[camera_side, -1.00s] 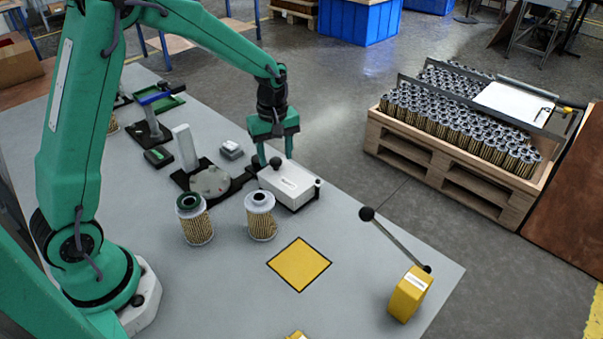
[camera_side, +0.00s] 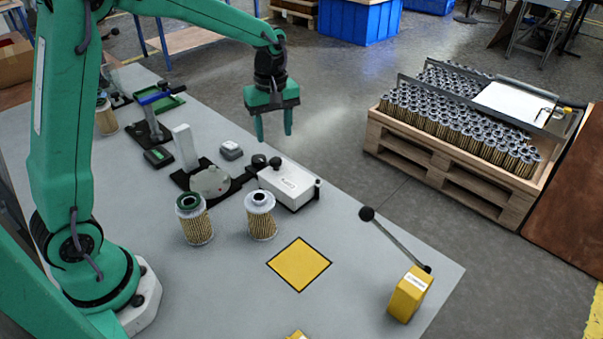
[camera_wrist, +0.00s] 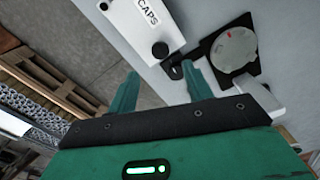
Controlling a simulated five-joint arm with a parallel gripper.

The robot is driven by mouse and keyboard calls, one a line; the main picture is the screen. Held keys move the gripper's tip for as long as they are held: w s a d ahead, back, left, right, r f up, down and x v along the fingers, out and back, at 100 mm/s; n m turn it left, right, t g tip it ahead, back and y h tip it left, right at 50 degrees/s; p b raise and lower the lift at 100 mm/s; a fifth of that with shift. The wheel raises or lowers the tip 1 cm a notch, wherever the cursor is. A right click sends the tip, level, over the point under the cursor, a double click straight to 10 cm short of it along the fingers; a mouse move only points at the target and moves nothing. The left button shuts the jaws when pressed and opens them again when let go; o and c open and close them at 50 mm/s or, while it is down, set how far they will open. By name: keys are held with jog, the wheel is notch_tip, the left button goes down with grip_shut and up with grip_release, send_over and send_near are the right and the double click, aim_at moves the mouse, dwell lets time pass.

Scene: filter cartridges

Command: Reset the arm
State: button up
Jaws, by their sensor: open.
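My gripper (camera_side: 274,128) is open and empty. In the side view it hangs in the air, fingers down, above and behind the white box on the grey table (camera_side: 345,245). In the wrist view my gripper (camera_wrist: 157,88) has its fingers spread with nothing between them. The white box (camera_side: 289,184) with a dark knob shows in the wrist view as a box (camera_wrist: 145,25) marked "CAPS". A round grey disc on a black base (camera_side: 210,181) stands beside it.
Two filter cartridges (camera_side: 195,220) (camera_side: 261,216) stand upright near the table's middle. A yellow square (camera_side: 299,264) lies in front of them. A yellow block with a black-knobbed rod (camera_side: 409,294) stands at the right. A wooden pallet of many cartridges (camera_side: 440,165) is on the floor.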

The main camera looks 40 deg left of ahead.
jog(key=shift+r, duration=0.1)
jog(key=s+d+r+m+t, duration=0.1)
jog(key=s+r+m+t, duration=0.1)
jog(key=s, duration=0.5)
jog(key=s+r+m+t, duration=0.1)
jog(key=s+r+m, duration=0.3)
jog(key=s+m, duration=0.3)
jog(key=s+d+r+m+t, duration=0.1)
jog(key=s+r+m+t, duration=0.1)
jog(key=s, duration=0.6)
jog(key=r+m, duration=0.1)
jog(key=m, duration=0.1)
jog(key=shift+s+d+r+m+t, duration=0.2)
jog(key=shift+d+r+m+t, duration=0.1)
